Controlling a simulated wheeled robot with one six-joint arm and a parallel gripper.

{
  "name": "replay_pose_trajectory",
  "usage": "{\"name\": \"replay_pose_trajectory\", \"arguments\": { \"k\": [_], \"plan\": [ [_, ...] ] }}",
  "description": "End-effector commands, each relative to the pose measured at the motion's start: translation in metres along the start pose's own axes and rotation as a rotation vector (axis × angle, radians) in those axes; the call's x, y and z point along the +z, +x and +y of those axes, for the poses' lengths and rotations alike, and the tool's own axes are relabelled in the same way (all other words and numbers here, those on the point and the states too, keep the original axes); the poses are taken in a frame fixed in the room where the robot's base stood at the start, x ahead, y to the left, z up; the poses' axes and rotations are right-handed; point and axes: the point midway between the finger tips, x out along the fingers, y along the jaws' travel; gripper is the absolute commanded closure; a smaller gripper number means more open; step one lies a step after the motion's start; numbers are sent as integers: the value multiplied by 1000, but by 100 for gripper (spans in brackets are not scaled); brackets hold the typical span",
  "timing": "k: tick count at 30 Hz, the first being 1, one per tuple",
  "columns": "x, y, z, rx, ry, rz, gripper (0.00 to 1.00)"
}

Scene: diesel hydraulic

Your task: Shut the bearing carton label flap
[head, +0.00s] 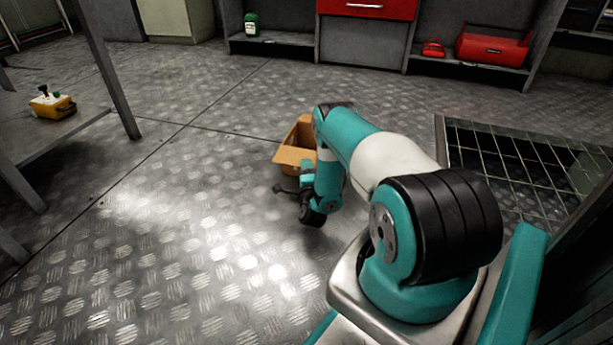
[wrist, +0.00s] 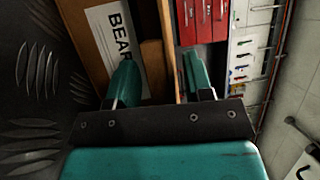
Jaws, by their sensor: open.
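The brown bearing carton (head: 300,133) stands open on the floor near the middle of the head view, partly hidden behind my arm. A flap (head: 291,157) sticks outward from its near side. My gripper (head: 283,189) is low, just in front of the carton. In the wrist view the carton (wrist: 88,62) shows close up, with a white label (wrist: 116,35) reading "BEAR". My open gripper (wrist: 158,72) has one finger in front of the label side and the other to the right. A thin cardboard edge (wrist: 168,40) runs between the fingers; I cannot tell whether either touches it.
A floor grating (head: 520,170) lies at right. A bench (head: 70,125) with a yellow device (head: 53,106) stands at left. Shelving at the back holds a red toolbox (head: 492,47) and a green container (head: 251,24). The metal floor left of the carton is clear.

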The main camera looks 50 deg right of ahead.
Motion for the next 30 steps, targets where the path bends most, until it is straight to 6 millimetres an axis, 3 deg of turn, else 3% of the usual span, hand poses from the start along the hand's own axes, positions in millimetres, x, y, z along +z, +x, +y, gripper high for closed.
{"name": "replay_pose_trajectory", "arguments": {
  "k": [12, 18, 30],
  "plan": [
    [0, 10, -1, -1, -1, -1, 53],
    [0, 10, -1, -1, -1, -1, 99],
    [-1, 9, -1, 4, 1, -1, 100]
  ]
}}
